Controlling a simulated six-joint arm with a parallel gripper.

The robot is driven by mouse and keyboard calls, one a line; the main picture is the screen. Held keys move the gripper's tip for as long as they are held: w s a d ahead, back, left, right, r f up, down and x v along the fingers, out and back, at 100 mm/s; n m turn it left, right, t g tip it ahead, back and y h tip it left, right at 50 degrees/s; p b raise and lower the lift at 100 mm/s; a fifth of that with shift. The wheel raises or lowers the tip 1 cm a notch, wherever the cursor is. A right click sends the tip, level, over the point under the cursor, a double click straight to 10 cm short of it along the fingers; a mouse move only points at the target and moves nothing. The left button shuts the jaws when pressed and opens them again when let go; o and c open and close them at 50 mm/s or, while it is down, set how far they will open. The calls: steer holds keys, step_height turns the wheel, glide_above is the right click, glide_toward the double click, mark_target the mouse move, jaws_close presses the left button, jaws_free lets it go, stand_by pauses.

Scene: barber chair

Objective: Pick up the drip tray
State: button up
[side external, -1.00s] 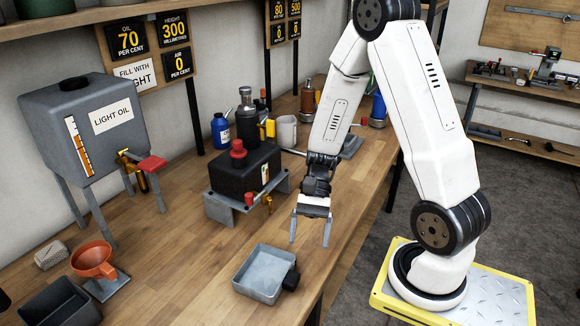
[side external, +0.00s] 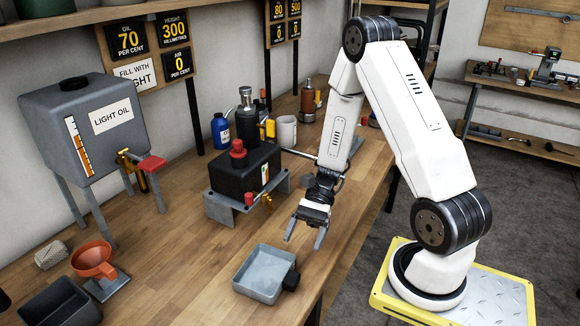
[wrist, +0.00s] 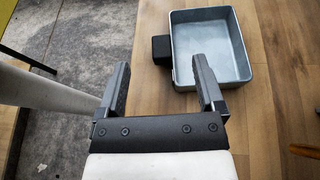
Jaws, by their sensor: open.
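The drip tray (side external: 262,270) is a shallow grey metal box with a dark block-shaped handle (side external: 290,281) on its right side. It lies flat and looks empty, near the front edge of the wooden bench. My gripper (side external: 304,242) is open and empty, behind and a little to the right of the tray in the side view, apart from it. In the wrist view my gripper (wrist: 160,72) shows both fingers spread, with the tray (wrist: 240,82) ahead and to the right. The dark handle (wrist: 161,47) sits ahead between the finger lines.
A black tank with a red cap (side external: 240,170) stands on a grey stand behind the tray. The light oil tank (side external: 84,110) stands at left, with an orange funnel (side external: 94,261) and a dark bin (side external: 60,305) below. Bench around the tray is clear.

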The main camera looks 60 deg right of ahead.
mark_target(294, 272)
steer(key=shift+f, duration=1.65)
steer(key=shift+f, duration=0.1)
steer(key=shift+f, duration=0.2)
steer(key=shift+x, duration=2.55)
steer(key=shift+f, duration=0.1)
jaws_close()
